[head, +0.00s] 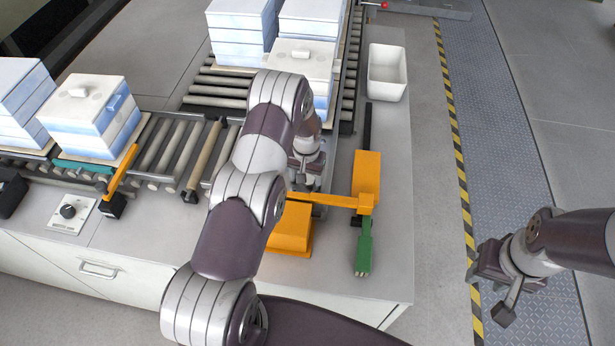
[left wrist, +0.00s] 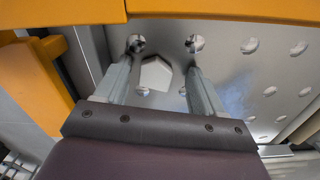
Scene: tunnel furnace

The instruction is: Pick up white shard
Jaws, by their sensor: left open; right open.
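A small white shard (left wrist: 155,74) with angular edges lies on a perforated metal surface (left wrist: 232,75) in the left wrist view. My left gripper (left wrist: 166,55) is open, with one finger on each side of the shard in that picture. I cannot tell whether the fingers touch it. In the head view my left gripper (head: 306,178) is low beside the rollers, and the shard is hidden there by my arm. My right gripper (head: 490,283) is open and empty at the right, over the floor.
An orange bar (head: 335,201) and orange block (head: 366,172) stand close to my left gripper, with an orange housing (head: 290,229) in front. White-blue stacks (head: 92,115) sit on the roller conveyors (head: 170,150). A white bin (head: 387,72) stands at the back right.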

